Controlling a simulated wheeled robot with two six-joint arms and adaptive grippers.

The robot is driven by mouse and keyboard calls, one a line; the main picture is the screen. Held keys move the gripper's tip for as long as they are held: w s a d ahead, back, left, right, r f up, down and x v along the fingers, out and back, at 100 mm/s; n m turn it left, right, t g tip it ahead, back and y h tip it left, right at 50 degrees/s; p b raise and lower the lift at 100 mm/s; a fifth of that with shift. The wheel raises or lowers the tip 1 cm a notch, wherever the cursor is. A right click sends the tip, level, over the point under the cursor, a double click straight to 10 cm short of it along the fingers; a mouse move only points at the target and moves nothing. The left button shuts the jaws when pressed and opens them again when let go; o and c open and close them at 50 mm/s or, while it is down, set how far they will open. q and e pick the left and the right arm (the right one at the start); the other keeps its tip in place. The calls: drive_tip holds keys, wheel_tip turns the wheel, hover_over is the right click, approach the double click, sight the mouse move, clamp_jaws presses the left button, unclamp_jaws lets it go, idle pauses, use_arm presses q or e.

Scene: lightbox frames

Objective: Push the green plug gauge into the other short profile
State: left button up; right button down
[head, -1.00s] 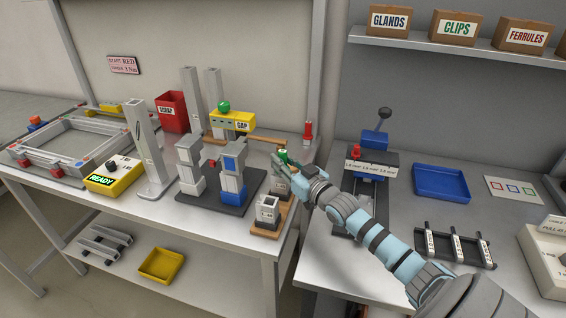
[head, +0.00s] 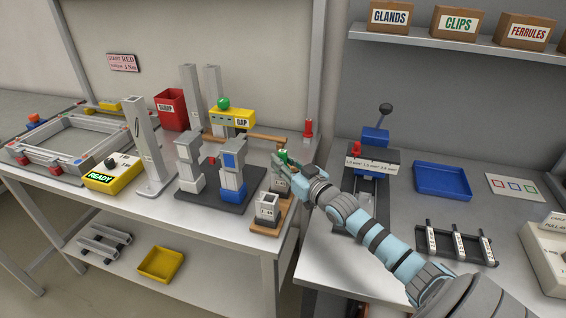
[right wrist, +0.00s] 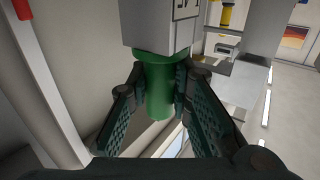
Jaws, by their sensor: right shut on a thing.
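My right gripper (head: 281,163) is shut on the green plug gauge (head: 283,155), whose green top shows just above the fingers. In the right wrist view the green cylinder of the gauge (right wrist: 160,90) stands between the two fingers. A grey block with dark markings (right wrist: 160,22) adjoins its wider green collar; I cannot tell whether this is the gauge's own end or a profile. One short profile (head: 267,207) stands upright on a wooden base (head: 264,229), with a dark open top. The area behind it, under my right gripper, is mostly hidden. My left gripper is out of view.
A black plate with two grey posts (head: 190,160), one with blue parts, stands just left. A yellow GAP block (head: 232,118) and a wooden bar (head: 258,137) are behind. A blue-topped press (head: 375,140) and a blue tray (head: 442,181) are on the right bench.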

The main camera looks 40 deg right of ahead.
idle(0.4)
drive_tip(key=c, duration=1.4)
unclamp_jaws()
drive_tip(key=shift+o, duration=0.2)
wheel_tip(320, 180, up, 10)
drive_tip(key=shift+r, duration=0.1)
